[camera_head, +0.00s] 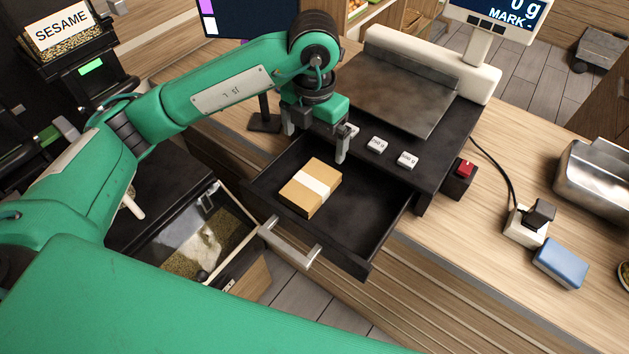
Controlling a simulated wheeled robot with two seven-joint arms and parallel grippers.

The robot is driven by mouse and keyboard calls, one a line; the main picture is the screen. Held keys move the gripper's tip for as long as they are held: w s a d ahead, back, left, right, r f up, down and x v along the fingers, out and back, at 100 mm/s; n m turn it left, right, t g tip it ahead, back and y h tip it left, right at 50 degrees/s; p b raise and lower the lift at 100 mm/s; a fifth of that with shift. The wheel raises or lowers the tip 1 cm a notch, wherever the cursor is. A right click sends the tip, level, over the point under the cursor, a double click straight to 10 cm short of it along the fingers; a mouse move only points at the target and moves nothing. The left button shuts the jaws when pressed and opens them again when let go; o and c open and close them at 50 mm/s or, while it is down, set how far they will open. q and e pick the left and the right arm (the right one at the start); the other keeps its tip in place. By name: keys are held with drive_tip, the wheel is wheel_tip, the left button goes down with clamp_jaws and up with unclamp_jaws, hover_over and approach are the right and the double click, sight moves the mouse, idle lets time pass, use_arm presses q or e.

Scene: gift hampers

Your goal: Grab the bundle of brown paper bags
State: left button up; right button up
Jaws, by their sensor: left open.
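The bundle of brown paper bags (299,200) lies flat in the left part of an open black drawer (345,227). A white band wraps around its middle. My left gripper (316,144) is open and empty, pointing down above the back of the drawer. It is behind the bundle in the picture, with its fingers apart and not touching the bundle. My right gripper is not in view.
The drawer sits under a scale (391,93) with small white labelled blocks (377,144) along its front edge. A drawer handle (290,243) sticks out in front. A bin of grain (203,243) stands open at the left. The right part of the drawer is empty.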

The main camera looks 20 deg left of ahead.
use_arm(q)
drive_tip(key=p, duration=0.2)
approach(311, 182)
drive_tip(key=shift+d+f, duration=0.2)
drive_tip(key=shift+d, duration=0.1)
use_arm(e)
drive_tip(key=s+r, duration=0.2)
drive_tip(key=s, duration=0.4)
use_arm(q)
wheel_tip(311, 182, down, 2)
drive_tip(key=shift+w+f, duration=0.15)
drive_tip(key=shift+f, duration=0.45)
drive_tip(key=shift+a+f+p, duration=0.1)
drive_tip(key=shift+f+p, duration=0.15)
drive_tip(key=shift+p, duration=0.35)
drive_tip(key=f, duration=0.1)
drive_tip(key=f+p, duration=0.2)
drive_tip(key=f, duration=0.1)
drive_tip(key=shift+s+a, duration=0.2)
drive_tip(key=shift+s, duration=0.05)
drive_tip(key=shift+f, duration=0.25)
drive_tip(key=c, duration=1.1)
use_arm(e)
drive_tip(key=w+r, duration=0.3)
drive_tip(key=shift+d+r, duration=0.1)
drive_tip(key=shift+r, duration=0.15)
use_arm(q)
drive_tip(key=shift+r, duration=0.1)
